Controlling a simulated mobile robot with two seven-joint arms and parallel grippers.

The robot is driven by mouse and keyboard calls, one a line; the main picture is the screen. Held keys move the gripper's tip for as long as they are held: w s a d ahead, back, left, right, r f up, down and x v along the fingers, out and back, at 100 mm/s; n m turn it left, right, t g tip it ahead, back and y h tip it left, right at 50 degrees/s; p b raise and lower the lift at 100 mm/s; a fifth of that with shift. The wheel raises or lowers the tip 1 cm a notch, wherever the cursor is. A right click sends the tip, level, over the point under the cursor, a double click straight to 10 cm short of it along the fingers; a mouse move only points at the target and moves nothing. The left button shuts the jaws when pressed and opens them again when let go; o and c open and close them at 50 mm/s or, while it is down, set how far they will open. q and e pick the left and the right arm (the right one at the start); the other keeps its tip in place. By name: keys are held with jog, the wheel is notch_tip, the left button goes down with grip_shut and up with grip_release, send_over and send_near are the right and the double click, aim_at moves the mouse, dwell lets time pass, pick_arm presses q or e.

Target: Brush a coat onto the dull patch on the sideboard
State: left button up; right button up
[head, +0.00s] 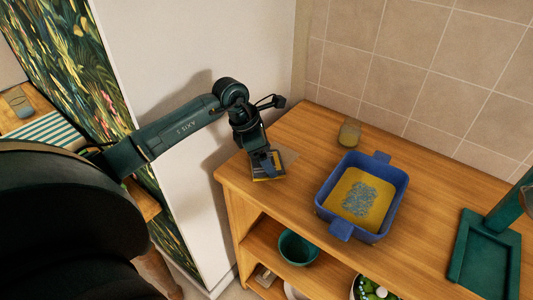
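The sideboard (290,123) has a light wood top. A paler, dull patch (288,154) shows near its left front part, partly hidden by my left gripper. My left gripper (267,163) points down at the left front edge of the top. It appears shut on a small flat brush or pad (268,173), yellowish with dark edges. Whether this touches the wood, I cannot tell. A blue two-handled pan (342,230) stands to the right, holding a yellow layer (376,213) with a grey-blue speckled area in its middle. My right gripper is out of view.
A small glass jar (349,133) stands behind the pan. A dark green tray-like stand (487,250) with a post is at the right. A green bowl (297,247) sits on the shelf below. A white panel (200,45) rises left of the sideboard.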

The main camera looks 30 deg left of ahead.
aim_at(276, 153)
pick_arm(q)
jog(key=c, duration=0.6)
jog(key=shift+w+d+f+b, duration=0.15)
jog(key=shift+w+b, duration=0.55)
jog(key=shift+w, duration=0.85)
jog(key=shift+w+d+b, duration=0.15)
jog(key=shift+w+b, duration=0.65)
jog(key=shift+w, duration=1.6)
jog(key=shift+s+r+p, duration=0.2)
jog(key=shift+s+p, duration=0.25)
jog(key=shift+s, duration=0.75)
jog(key=shift+s+a, duration=0.2)
jog(key=shift+s, duration=0.55)
jog(key=shift+s+f, duration=0.15)
jog(key=shift+s, duration=0.9)
jog(key=shift+s+f, duration=0.1)
jog(key=shift+s, duration=0.95)
